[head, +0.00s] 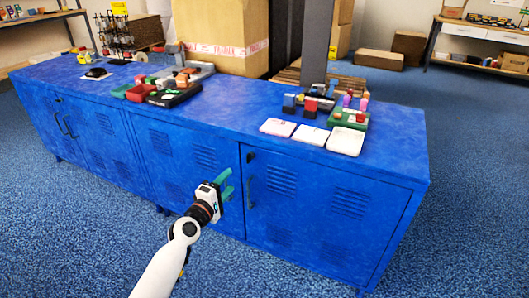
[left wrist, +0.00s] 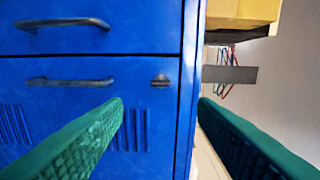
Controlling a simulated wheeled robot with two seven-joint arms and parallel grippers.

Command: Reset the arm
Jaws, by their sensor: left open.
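My left arm comes up from the bottom of the head view. Its gripper (head: 229,183) has green fingers and stands in front of the blue cabinet (head: 331,200), near a dark vertical door handle (head: 250,191). In the left wrist view the fingers are spread apart with nothing between them. Beyond them show the blue cabinet doors (left wrist: 60,66) with dark handles, turned sideways in that view. Whether a finger touches the door I cannot tell. My right gripper is in neither view.
On the cabinet top stand white trays (head: 346,141), a green tray with small blocks (head: 350,117), and red and green bins (head: 141,92). A large taped carton (head: 220,38) stands behind. The blue carpet (head: 80,235) in front is clear.

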